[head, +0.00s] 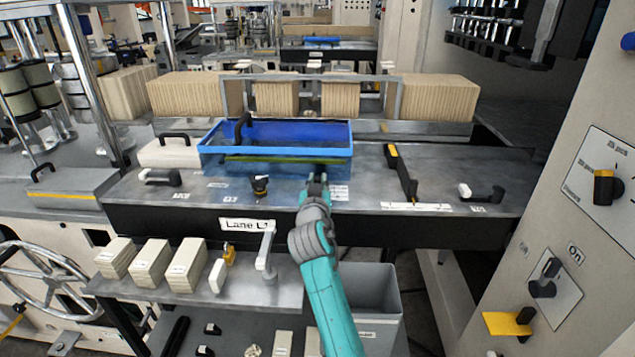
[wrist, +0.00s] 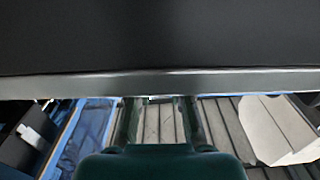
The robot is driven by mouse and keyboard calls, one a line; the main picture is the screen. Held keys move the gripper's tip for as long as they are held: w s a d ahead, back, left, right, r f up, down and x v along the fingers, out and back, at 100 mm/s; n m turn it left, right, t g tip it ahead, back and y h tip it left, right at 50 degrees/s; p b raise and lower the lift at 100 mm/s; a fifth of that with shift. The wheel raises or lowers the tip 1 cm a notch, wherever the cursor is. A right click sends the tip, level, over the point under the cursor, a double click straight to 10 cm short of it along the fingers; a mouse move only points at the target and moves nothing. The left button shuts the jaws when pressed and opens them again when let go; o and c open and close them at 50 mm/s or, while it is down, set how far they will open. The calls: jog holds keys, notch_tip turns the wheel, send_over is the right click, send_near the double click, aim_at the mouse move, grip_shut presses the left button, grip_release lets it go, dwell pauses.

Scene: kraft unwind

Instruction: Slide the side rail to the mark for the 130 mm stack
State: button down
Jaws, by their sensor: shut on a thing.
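The likely side rail (head: 402,172) is a dark bar with a yellow end, lying front to back on the metal deck, right of the blue frame. A white marked strip (head: 415,207) lies at its near end; its markings are too small to read. My gripper (head: 317,178) is left of this rail and apart from it, at the front of the blue frame. My gripper shows in the wrist view (wrist: 160,112), its fingertips at the grey edge of a large dark surface (wrist: 160,40). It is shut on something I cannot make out.
The blue frame (head: 203,146) stands on the deck with an olive bar (head: 270,159) along its front. A black knob (head: 260,184) and a small lever (head: 483,192) stand on the deck. Tan stacks (head: 437,97) stand behind. A grey bin (head: 380,283) is below.

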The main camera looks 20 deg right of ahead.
jog(key=shift+v, duration=1.15)
jog(key=c, duration=1)
grip_release()
jog(key=shift+c, duration=0.2)
jog(key=shift+s, duration=0.1)
jog(key=v, duration=1.2)
